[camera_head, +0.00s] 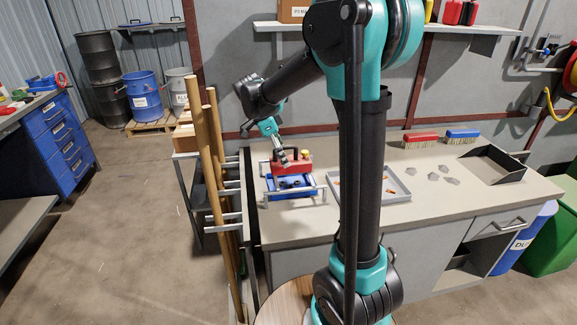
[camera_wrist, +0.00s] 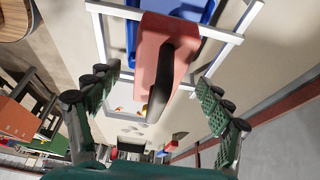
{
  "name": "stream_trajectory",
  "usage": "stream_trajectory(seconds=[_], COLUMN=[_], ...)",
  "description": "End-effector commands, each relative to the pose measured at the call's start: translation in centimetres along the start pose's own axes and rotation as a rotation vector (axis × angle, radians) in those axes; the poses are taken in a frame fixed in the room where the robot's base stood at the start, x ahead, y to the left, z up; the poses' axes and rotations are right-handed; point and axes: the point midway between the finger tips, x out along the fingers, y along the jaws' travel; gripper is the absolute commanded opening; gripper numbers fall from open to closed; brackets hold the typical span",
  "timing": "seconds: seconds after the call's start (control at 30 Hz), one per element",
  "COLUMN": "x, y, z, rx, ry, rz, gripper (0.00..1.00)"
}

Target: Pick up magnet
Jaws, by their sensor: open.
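The magnet, a red block with a black handle (camera_head: 303,165), stands over a blue tray (camera_head: 299,194) inside a light metal frame on the workbench. In the wrist view the red block (camera_wrist: 152,48) and its dark handle lie between my finger pads. My gripper (camera_head: 281,154) is right above and beside the magnet. In the wrist view my gripper (camera_wrist: 158,92) is open, with a pad on each side of the handle and gaps visible. Contact with the handle cannot be told. The arm's fingers partly hide the magnet in the head view.
The metal frame (camera_head: 264,188) rises around the blue tray. A shallow grey tray (camera_head: 399,195) with orange bits is to the right, partly behind my arm. Red (camera_head: 420,140) and blue (camera_head: 462,136) brushes, grey pieces (camera_head: 440,175) and a black-walled tray (camera_head: 503,163) lie farther right. Wooden poles (camera_head: 212,190) stand left.

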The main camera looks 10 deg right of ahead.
Motion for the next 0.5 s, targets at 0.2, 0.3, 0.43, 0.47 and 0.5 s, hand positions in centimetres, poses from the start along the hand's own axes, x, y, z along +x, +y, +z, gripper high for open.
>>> stream_trajectory(seconds=[0.2,0.3,0.43,0.47,0.5], x=[2.9,3.3,3.4,3.3,3.3], y=[0.0,0.0,0.0,0.0,0.0], z=[-0.1,-0.1,-0.1,-0.1,-0.1], rx=[0.001,0.001,0.000,0.000,0.000], ry=[0.000,0.000,0.000,0.000,0.000], rz=[0.001,0.000,0.000,0.000,0.000], gripper=[0.79,0.79,0.79,0.79,0.79])
